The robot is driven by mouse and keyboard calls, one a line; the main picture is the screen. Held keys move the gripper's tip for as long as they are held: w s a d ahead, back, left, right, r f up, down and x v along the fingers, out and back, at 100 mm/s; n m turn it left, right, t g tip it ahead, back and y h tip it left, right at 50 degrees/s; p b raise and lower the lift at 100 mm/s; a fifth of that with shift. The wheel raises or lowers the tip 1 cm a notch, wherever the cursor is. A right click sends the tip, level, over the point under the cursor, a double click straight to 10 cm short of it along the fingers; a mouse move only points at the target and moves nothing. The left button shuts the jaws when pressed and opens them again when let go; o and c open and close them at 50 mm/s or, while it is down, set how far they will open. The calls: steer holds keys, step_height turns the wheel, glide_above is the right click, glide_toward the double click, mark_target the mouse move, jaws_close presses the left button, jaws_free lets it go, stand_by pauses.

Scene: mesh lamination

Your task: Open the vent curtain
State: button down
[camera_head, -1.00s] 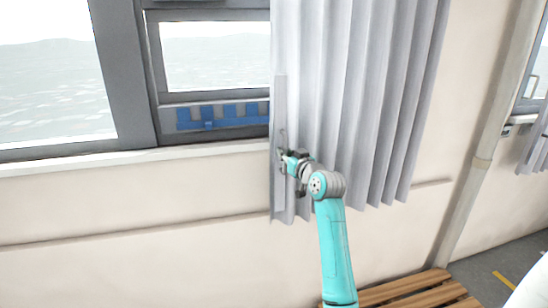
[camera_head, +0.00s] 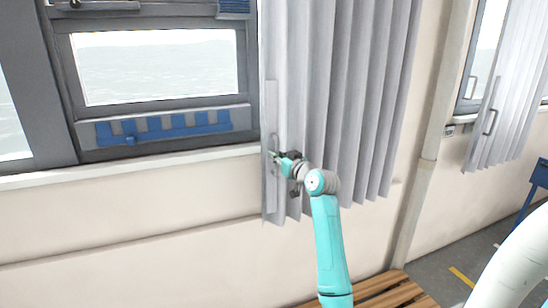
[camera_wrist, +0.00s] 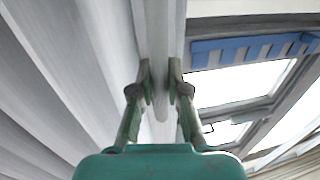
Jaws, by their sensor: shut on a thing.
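The grey pleated curtain (camera_head: 345,100) hangs at the right of the vent window (camera_head: 155,68), clear of its glass. A flat pale strip with a handle (camera_head: 274,141) runs along the curtain's left edge. My gripper (camera_head: 275,157) is at this handle, reaching in from the right. In the wrist view, my gripper (camera_wrist: 160,72) has its two fingers on either side of a narrow pale bar, shut on it. The bar appears to be the curtain handle; the exact contact is partly hidden. Curtain folds (camera_wrist: 60,70) fill the left of the wrist view.
A blue slotted strip (camera_head: 165,127) lies along the window's lower frame, above the white sill (camera_head: 130,164). A wooden slatted bench (camera_head: 385,290) stands low at right. A pipe (camera_head: 425,160) runs up the wall, with another curtain (camera_head: 505,90) beyond it.

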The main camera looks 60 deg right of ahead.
steer(key=shift+d, duration=0.1)
steer(key=c, duration=1.1)
jaws_free()
steer(key=shift+c, duration=0.2)
steer(key=v, duration=1.2)
